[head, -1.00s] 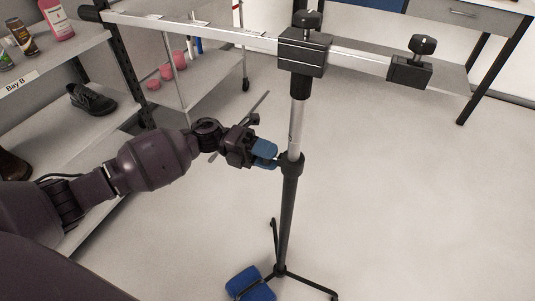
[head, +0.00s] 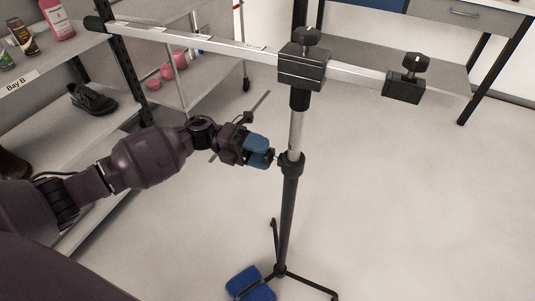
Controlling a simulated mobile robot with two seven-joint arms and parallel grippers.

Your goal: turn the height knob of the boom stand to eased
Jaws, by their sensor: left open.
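The boom stand has a black lower tube (head: 287,215), a silver upper tube (head: 297,132) and a long silver boom (head: 205,43) across its top. A black collar (head: 292,165) joins the two tubes. A small dark knob, the height knob (head: 270,155), sticks out on the collar's left side, partly hidden by my fingers. My left gripper (head: 262,150) is open, its blue-padded fingers at the knob, just left of the pole. Whether they touch the knob is hard to tell. My right gripper is not in view.
A black clamp block (head: 302,70) with a knob tops the pole, and another knob (head: 415,63) sits at the boom's right end. Shelves (head: 100,125) with bottles and shoes stand left. A blue weight (head: 250,284) lies by the stand's foot. The floor at right is clear.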

